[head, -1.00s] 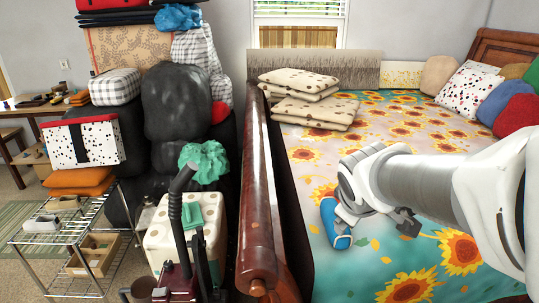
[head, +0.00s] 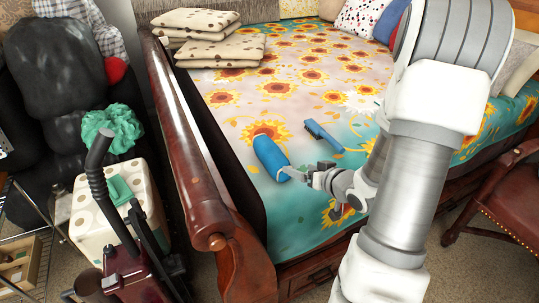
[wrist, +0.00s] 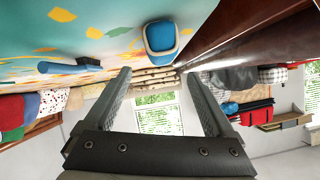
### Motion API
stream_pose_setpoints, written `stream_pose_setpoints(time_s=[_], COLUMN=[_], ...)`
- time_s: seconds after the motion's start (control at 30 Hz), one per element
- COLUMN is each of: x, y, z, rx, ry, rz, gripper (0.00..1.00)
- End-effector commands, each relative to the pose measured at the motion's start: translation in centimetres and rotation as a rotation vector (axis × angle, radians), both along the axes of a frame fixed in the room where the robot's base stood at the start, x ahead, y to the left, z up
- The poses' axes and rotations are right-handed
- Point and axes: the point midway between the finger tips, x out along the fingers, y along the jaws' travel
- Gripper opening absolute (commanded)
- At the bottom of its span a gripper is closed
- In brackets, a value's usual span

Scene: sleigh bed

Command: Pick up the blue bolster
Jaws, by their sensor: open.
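The blue bolster (head: 270,157) lies on the sunflower bedspread near the wooden footboard in the head view. It is a short cylinder with a pale-rimmed end facing my gripper. In the wrist view, the bolster (wrist: 160,36) shows end-on at the top middle, beyond the fingertips. My gripper (head: 303,174) is at the right end of the bolster, low over the bed. In the wrist view, my gripper (wrist: 158,75) has its two fingers wide apart with nothing between them. Whether a finger touches the bolster cannot be told.
A blue brush-like item (head: 322,135) lies on the bedspread (head: 232,118) right of the bolster. The wooden footboard (head: 185,150) rises close on the left. Folded spotted cushions (head: 220,48) are stacked further back. A leather chair (head: 500,190) stands at the right.

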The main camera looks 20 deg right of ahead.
Motion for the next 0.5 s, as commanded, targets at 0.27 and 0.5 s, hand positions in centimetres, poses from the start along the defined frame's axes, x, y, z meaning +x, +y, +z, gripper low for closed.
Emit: stream_pose_setpoints(time_s=[0.27, 0.5], x=[5.4, 9.1], y=[0.8, 1.2], z=[-3.0, -4.7], rx=[-0.001, -0.002], ry=[0.000, 0.000], rz=[0.004, 0.002], gripper=[0.89, 0.89])
